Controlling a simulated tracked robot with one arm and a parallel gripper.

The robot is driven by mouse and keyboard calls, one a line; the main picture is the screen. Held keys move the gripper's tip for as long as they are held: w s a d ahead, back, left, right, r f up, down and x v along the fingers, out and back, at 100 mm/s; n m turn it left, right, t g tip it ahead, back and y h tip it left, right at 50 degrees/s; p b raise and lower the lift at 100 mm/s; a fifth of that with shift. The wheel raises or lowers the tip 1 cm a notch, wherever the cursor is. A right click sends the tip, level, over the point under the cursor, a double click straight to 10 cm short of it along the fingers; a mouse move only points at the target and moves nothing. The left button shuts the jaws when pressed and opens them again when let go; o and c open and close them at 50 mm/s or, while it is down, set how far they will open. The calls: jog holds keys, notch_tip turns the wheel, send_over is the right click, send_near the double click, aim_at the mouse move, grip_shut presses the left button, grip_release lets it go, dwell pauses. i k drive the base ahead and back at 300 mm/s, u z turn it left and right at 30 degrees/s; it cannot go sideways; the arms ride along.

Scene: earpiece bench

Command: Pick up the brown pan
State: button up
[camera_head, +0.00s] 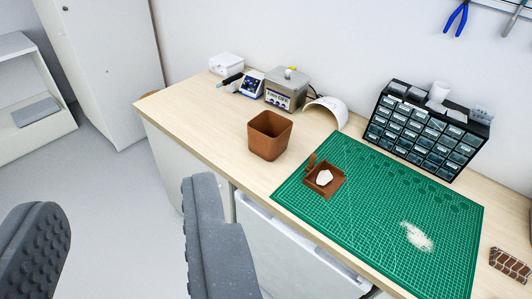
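A small square brown pan (334,190) with a short raised handle sits on the green cutting mat (350,230), near its left edge. A white lump (324,177) lies in the pan. My gripper (120,198) is open, with its two grey ridged fingers wide apart and nothing between them. It is at the lower left, in front of the bench, apart from the pan and to its left in the picture.
White crumbs (417,237) lie on the mat. A dark drawer cabinet (424,130), a white curved piece (328,111) and a grey device (287,92) stand at the back. A brown patterned object (510,265) lies far right.

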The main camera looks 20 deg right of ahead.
aim_at(325, 178)
jog(key=i, duration=1.55)
jog(key=z, duration=0.75)
